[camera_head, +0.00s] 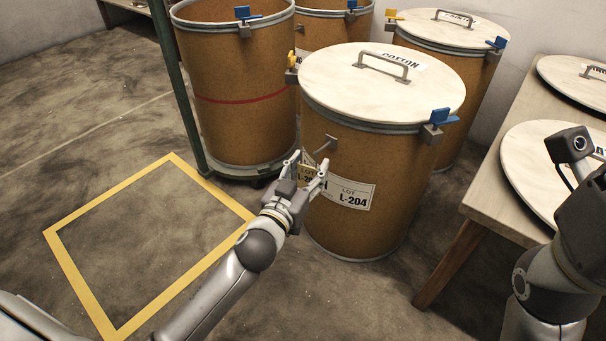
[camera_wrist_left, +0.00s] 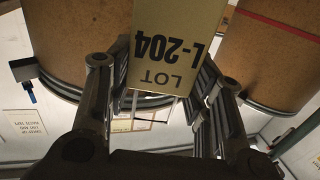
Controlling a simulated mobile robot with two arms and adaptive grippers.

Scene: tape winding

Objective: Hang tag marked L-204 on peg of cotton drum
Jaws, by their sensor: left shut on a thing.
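The cotton drum (camera_head: 355,215) is a brown fibre drum with a white lid lettered COTTON and a pale label (camera_head: 350,194) reading L-204. A small metal peg (camera_head: 329,143) sticks out of its upper wall on the near left. My left gripper (camera_head: 311,163) is shut on a tan tag (camera_head: 307,174), just in front of the drum and a little left of and below the peg. In the left wrist view the tag (camera_wrist_left: 174,48) shows upside down, reading LOT L-204. Whether the tag touches the peg is hidden. My right gripper is not in view.
An open drum (camera_head: 240,80) with a red stripe stands on a green-framed cart (camera_head: 183,95) at the left. Other drums stand behind. A wooden table (camera_head: 490,190) with loose lids (camera_head: 520,165) is at the right. A yellow floor square (camera_head: 75,270) is empty.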

